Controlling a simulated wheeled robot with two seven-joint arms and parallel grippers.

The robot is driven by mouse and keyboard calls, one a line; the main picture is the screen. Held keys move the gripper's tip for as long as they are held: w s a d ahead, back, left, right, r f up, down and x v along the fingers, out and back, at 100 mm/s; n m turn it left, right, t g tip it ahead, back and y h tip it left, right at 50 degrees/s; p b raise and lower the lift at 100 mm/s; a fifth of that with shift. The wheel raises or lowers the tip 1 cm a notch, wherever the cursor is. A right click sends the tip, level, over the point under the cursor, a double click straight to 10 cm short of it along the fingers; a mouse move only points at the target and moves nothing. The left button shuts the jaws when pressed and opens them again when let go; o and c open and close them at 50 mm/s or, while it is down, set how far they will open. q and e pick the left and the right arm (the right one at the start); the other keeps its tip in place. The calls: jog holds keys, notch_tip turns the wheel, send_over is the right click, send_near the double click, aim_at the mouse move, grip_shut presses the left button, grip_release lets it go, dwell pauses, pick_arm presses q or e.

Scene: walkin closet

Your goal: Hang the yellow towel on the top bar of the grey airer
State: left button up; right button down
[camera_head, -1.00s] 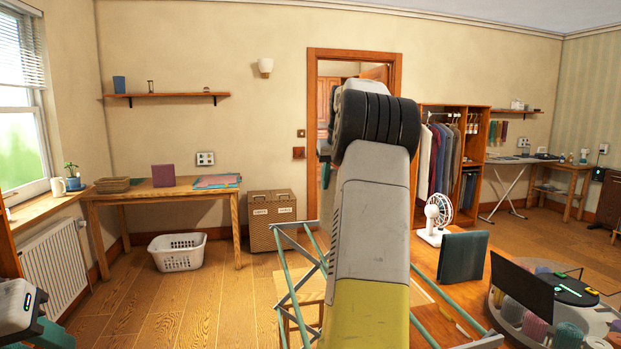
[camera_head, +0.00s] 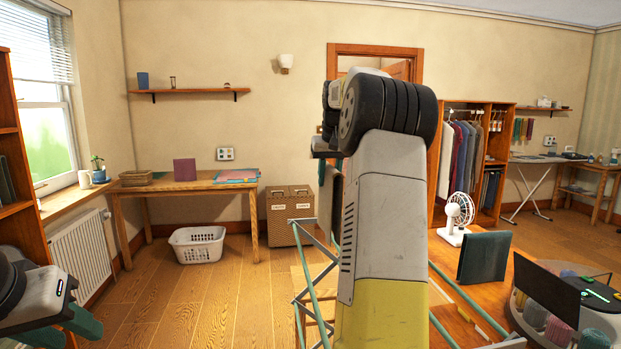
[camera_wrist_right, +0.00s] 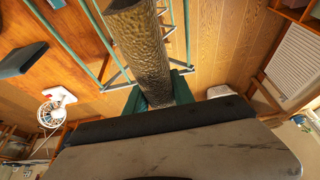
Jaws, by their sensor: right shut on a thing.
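My right arm stands in the middle of the head view and hides its own gripper there. In the right wrist view my right gripper (camera_wrist_right: 158,97) is shut on the yellow towel (camera_wrist_right: 145,50), which looks dark olive-brown and textured and hangs away from the teal fingers. The airer (camera_head: 302,290), a grey frame with teal bars, stands behind my right arm, partly hidden. Its bars (camera_wrist_right: 98,38) also show beside the towel in the right wrist view; whether they touch I cannot tell. My left gripper (camera_head: 78,322) is at the lower left, cut off by the frame, away from the airer.
A wooden table (camera_head: 186,187) and a white laundry basket (camera_head: 198,245) stand at the back left, beside a hamper (camera_head: 290,215). A wooden surface with a white fan (camera_head: 456,215) and a dark panel (camera_head: 484,257) lies to the right. Floor is open left of the airer.

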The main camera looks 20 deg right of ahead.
send_over(300, 247)
jog(key=w, duration=0.1)
jog(key=shift+w+d+f, duration=0.1)
jog(key=shift+d+f, duration=0.05)
jog(key=shift+f, duration=11.5)
jog(key=c, duration=1)
grip_release()
